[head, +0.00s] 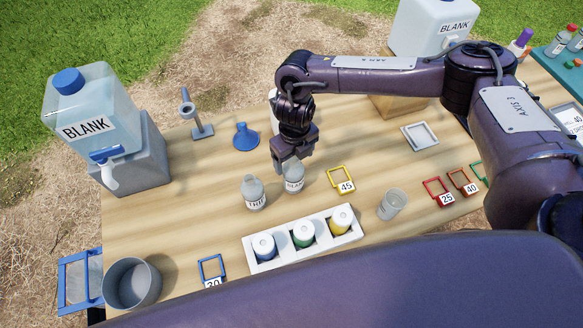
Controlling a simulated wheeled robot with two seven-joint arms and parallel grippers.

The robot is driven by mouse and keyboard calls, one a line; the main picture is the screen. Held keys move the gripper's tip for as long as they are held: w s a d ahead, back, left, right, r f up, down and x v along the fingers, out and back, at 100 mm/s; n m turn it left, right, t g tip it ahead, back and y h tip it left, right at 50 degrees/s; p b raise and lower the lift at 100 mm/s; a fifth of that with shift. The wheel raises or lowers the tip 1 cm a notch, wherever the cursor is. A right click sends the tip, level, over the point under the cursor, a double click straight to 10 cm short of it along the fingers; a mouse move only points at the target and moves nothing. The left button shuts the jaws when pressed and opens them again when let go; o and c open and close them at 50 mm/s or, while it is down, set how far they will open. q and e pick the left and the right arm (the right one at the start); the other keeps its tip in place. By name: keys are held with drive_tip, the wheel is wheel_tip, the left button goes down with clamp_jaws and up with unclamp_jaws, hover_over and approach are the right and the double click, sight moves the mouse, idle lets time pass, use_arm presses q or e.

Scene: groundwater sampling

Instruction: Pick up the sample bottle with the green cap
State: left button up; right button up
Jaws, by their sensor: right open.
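My right gripper (292,160) is open and points down at the middle of the table, right above a clear bottle (294,184) whose label seems to read BLANK. The fingers hide the top of this bottle, so I cannot tell its cap colour or whether they touch it. A similar clear bottle (253,194) labelled TRIP stands just to its left. My left gripper is out of view.
A white rack (254,268) holds blue, green and yellow marked containers. A BLANK water tank (88,115) is at left.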

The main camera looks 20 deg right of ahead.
drive_tip(key=f, duration=0.1)
drive_tip(key=f+p, duration=0.2)
drive_tip(key=shift+s+a+f, duration=0.1)
drive_tip(key=shift+s+a, duration=0.2)
drive_tip(key=shift+s, duration=0.1)
wheel_tip(320, 180, down, 2)
drive_tip(key=shift+w+f, duration=0.1)
drive_tip(key=shift+f, duration=0.15)
drive_tip(key=c, duration=0.7)
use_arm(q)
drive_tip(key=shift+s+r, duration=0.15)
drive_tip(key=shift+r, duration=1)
use_arm(e)
drive_tip(key=c, duration=0.4)
drive_tip(key=shift+o, duration=0.2)
drive_tip(key=shift+r, duration=0.1)
